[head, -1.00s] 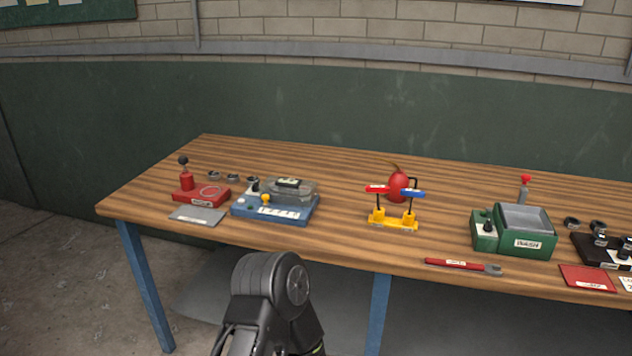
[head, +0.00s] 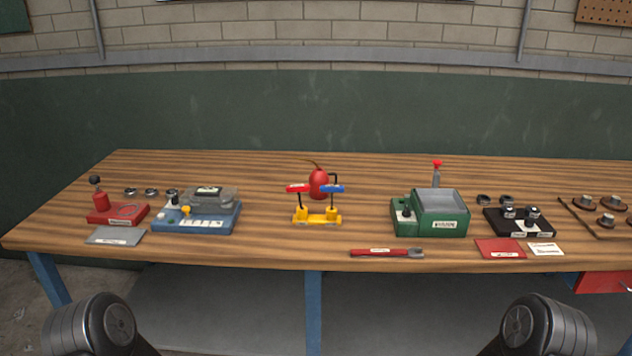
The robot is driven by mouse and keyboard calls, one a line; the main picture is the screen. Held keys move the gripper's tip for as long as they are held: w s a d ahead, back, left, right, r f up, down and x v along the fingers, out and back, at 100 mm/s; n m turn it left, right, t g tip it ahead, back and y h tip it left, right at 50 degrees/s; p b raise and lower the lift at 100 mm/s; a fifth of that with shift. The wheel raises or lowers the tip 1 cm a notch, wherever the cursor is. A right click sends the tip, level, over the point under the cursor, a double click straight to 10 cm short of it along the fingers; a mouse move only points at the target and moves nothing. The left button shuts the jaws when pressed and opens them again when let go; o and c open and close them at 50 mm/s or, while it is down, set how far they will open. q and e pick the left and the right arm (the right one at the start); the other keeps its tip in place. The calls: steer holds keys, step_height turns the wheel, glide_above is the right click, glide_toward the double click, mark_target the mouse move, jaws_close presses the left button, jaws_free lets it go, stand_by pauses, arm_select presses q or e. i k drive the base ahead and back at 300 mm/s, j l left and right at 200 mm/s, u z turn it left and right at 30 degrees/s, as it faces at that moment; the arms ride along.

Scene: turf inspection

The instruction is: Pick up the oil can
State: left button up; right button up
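The oil can (head: 318,184) is a red, rounded can with a thin dark spout rising to the upper left and a dark handle on its right. It stands upright on the wooden table (head: 260,249), behind a yellow stand (head: 317,219) with a red and a blue flag-like tag that partly hide it. Parts of my two arms show at the bottom left and bottom right, in front of the table. Neither gripper shows in the head view.
Left of the can are a blue device (head: 197,219) with a clear cover and a red device (head: 117,214). Right are a green box (head: 432,214), a black block (head: 519,223) and a rack with knobs. A red-handled wrench (head: 386,252) lies at the front edge.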

mark_target(319, 176)
steer(key=i+l+z, duration=0.55)
steer(key=l+z, duration=0.2)
